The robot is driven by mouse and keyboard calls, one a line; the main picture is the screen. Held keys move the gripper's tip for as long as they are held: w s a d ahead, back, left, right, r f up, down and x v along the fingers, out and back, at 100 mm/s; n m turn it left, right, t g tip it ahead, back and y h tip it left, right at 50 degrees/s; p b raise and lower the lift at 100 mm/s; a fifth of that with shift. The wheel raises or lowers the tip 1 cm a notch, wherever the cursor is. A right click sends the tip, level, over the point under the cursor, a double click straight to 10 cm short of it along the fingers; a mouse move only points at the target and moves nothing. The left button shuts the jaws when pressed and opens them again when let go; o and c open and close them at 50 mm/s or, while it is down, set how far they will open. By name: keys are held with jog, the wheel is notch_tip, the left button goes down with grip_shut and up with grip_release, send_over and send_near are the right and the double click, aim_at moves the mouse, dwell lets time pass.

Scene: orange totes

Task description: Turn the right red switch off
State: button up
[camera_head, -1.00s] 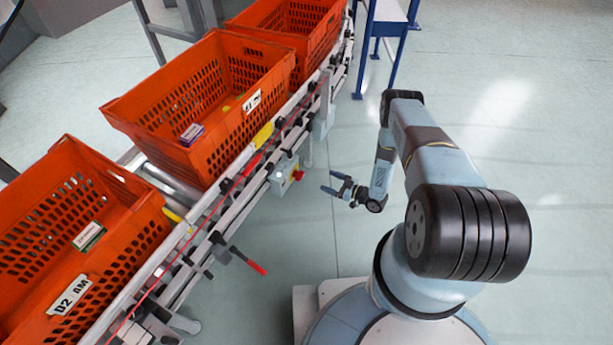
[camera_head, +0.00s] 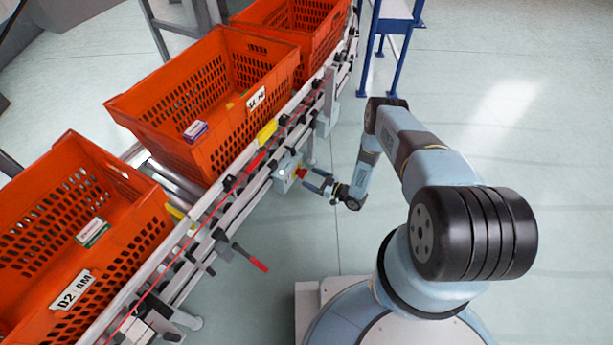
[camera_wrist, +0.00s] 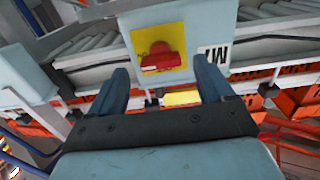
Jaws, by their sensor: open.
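The red switch (camera_head: 301,172) is on a small grey box (camera_head: 285,176) fixed to the side of the conveyor. In the wrist view the red switch (camera_wrist: 160,57) sits on a yellow plate (camera_wrist: 158,38) on the box's face. My gripper (camera_head: 318,182) is open, right beside the box, with its fingers pointing at it. In the wrist view my gripper's two fingers (camera_wrist: 162,80) are apart, and the switch shows between and beyond them. I cannot tell whether a fingertip touches the switch.
Orange totes (camera_head: 120,112) with small boxes inside stand on the conveyor (camera_head: 185,180). A red-tipped lever (camera_head: 250,257) sticks out nearer the front. A blue-legged stand (camera_head: 388,55) is behind. The floor to the right is clear.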

aim_at(300, 173)
jog(key=shift+x, duration=1.65)
jog(key=shift+c, duration=0.3)
jog(key=c, duration=1)
